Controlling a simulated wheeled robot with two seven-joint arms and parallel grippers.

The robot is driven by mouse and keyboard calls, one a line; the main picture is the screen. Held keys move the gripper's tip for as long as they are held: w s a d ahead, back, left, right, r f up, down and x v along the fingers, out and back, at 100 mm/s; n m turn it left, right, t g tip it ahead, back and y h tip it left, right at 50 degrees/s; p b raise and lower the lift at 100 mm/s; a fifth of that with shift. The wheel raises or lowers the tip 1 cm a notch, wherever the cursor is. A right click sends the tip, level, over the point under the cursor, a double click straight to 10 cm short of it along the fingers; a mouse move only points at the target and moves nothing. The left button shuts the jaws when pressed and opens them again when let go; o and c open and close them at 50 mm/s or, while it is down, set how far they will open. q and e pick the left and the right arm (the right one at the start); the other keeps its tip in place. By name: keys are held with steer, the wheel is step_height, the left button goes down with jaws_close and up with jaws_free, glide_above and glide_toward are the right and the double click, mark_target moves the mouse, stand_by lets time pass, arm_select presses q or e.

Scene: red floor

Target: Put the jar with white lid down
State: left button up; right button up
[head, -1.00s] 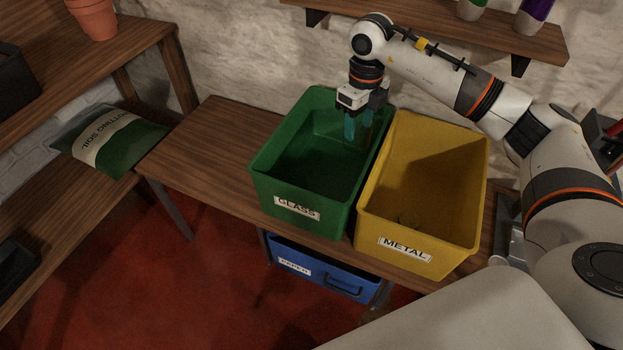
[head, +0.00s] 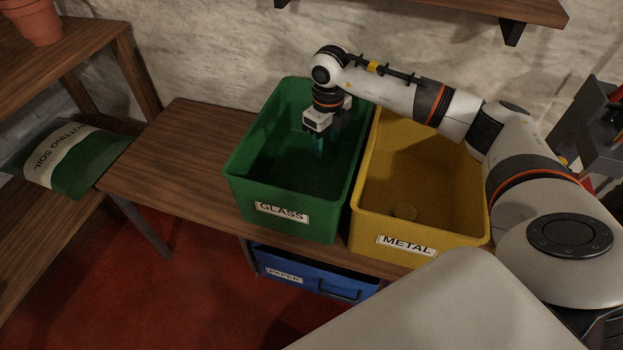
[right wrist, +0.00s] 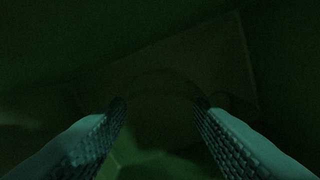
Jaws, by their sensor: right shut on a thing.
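My right gripper (head: 322,146) reaches down inside the green bin labelled GLASS (head: 242,183). Its teal fingers are below the rim level, and the bin's dark interior surrounds them. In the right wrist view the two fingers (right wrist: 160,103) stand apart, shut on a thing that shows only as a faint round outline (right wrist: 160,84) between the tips. I take it to be the jar, but its white lid cannot be made out. Whether it touches the bin floor cannot be told. My left gripper is not in view.
The yellow METAL bin (head: 462,195) stands just right of the green one, with a small round thing (head: 404,212) inside. A blue PAPER bin (head: 298,278) is below. The wooden table (head: 170,165) is clear to the left. A shelf (head: 430,8) hangs above.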

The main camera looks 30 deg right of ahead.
mark_target(325, 161)
step_height(325, 161, down, 7)
steer(key=shift+f+b, duration=0.1)
steer(key=shift+b, duration=0.6)
steer(key=shift+f, duration=0.8)
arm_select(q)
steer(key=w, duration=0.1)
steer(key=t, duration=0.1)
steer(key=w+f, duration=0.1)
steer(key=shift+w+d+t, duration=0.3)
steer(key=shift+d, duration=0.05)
arm_select(e)
steer(key=shift+f, duration=0.15)
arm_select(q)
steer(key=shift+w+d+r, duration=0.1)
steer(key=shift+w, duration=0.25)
arm_select(e)
steer(key=o, duration=1.1)
steer(key=shift+c, duration=0.2)
